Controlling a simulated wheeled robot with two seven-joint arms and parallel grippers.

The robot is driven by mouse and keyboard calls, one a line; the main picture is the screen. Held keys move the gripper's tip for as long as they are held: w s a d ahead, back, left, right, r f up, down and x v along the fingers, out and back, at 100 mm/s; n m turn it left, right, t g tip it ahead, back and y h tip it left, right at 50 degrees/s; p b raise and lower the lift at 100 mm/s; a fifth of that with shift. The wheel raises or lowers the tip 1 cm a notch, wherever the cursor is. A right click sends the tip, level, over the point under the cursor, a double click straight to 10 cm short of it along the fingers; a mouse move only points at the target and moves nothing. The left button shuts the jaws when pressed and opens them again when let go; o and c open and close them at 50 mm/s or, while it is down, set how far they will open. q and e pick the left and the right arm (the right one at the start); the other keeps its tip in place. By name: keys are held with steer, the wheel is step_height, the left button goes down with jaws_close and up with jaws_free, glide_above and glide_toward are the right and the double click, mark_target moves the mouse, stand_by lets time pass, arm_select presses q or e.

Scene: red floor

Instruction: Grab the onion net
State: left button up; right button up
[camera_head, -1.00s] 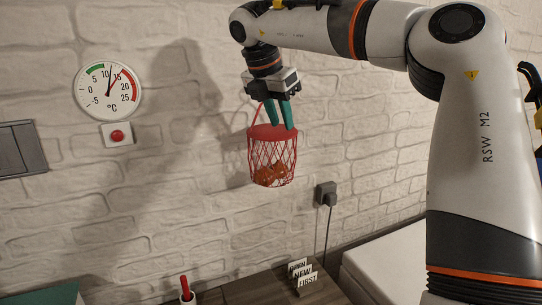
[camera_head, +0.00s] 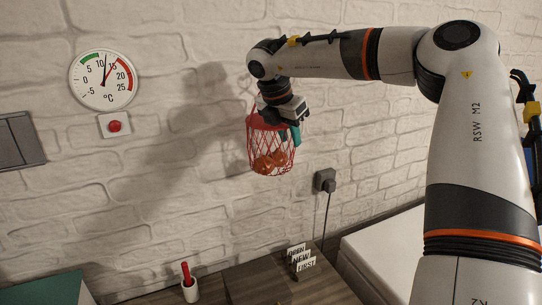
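The onion net (camera_head: 258,152) is a red mesh bag with a red upper rim and orange-brown onions in its lower part. It hangs in front of the white brick wall, and a thin red loop shows at its upper left. My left gripper is not in view.
A thermometer (camera_head: 103,80) and a red button (camera_head: 115,126) are on the wall at left. A socket with a plug (camera_head: 325,181) is right of the net. Below are a wooden surface (camera_head: 235,288), a white cup with a red-handled item (camera_head: 189,290) and small signs (camera_head: 301,260).

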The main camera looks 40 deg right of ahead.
steer(key=shift+x, duration=0.95)
steer(key=shift+r, duration=0.1)
steer(key=shift+c, duration=0.5)
jaws_close()
steer(key=shift+r, duration=0.1)
